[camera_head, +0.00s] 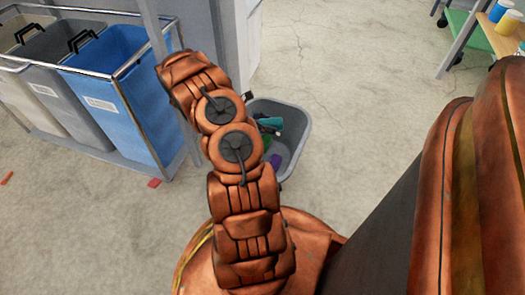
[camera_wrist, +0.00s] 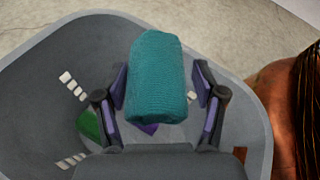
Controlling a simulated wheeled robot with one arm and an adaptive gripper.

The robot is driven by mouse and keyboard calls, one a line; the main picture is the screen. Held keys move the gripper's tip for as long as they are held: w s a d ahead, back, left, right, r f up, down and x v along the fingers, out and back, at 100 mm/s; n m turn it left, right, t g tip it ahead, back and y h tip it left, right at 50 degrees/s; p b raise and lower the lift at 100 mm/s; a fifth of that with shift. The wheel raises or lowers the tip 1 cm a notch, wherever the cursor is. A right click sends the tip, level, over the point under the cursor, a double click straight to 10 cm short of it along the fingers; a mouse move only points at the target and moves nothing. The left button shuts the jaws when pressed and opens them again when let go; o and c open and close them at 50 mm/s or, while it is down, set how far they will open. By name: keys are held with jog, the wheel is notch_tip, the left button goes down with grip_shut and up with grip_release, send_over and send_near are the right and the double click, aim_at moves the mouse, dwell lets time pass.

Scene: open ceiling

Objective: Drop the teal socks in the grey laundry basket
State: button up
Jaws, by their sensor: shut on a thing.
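The teal socks (camera_wrist: 155,75), rolled into a bundle, are held between the two fingers of my gripper (camera_wrist: 161,80) in the wrist view. The grey basket (camera_wrist: 40,95) fills most of that view behind the socks, with its open inside facing me. In the head view the grey basket (camera_head: 297,120) stands on the floor just right of my arm, partly hidden by it. A bit of the teal socks (camera_head: 269,123) shows over its opening. My fingers are mostly hidden there by the arm.
Inside the basket lie a green thing (camera_wrist: 89,125) and a purple thing (camera_wrist: 149,129). A metal-framed cart with cream, grey and blue bins (camera_head: 118,85) stands at the left. A shelf with cups (camera_head: 497,12) is at the top right. Small red pieces (camera_head: 154,183) lie on the floor.

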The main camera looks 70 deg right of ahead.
jog(key=o, duration=1.2)
jog(key=shift+r, duration=5)
